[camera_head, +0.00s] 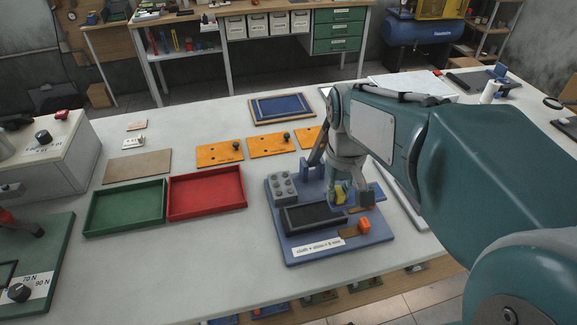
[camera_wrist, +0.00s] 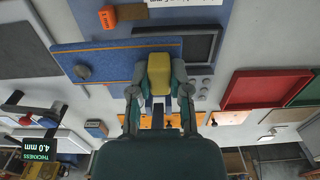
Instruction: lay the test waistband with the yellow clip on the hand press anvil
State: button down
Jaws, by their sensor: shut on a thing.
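My gripper (camera_wrist: 159,95) is shut on the yellow clip (camera_wrist: 159,70). The clip also shows at my gripper in the head view (camera_head: 341,193). A blue strip with a round grey button, seemingly the test waistband (camera_wrist: 115,54), runs left from the clip in the wrist view. My gripper and arm hide most of it in the head view. Below or beside it is the blue base (camera_head: 285,240) with a black rectangular pad (camera_head: 313,217), perhaps the anvil. The band shows beside the pad and partly overlaps it in the wrist view. I cannot tell whether it touches the base.
A grey studded block (camera_head: 283,187) and an orange block (camera_head: 365,226) are on the base. A red tray (camera_head: 207,215) and a green tray (camera_head: 124,233) stand left. Orange plates (camera_head: 220,152) lie behind. A thickness display (camera_wrist: 37,150) reads 4.0 mm. Table front-left is clear.

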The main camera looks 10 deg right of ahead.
send_over(299, 216)
jog(key=s, duration=0.1)
notch_tip(299, 216, down, 5)
jog(key=shift+s+a, duration=0.1)
jog(key=shift+w+d+f, duration=0.25)
jog(key=shift+w+f, duration=0.15)
jog(key=shift+f, duration=0.2)
jog(key=f, duration=0.3)
jog(key=shift+w+d+f, duration=0.1)
jog(key=shift+w+f, duration=0.1)
jog(key=shift+f, duration=0.2)
jog(key=shift+a, duration=0.5)
jog(key=c, duration=0.6)
grip_release()
jog(key=shift+c, duration=0.2)
jog(key=shift+o, duration=0.3)
jog(key=shift+d, duration=0.2)
jog(key=shift+d, duration=0.1)
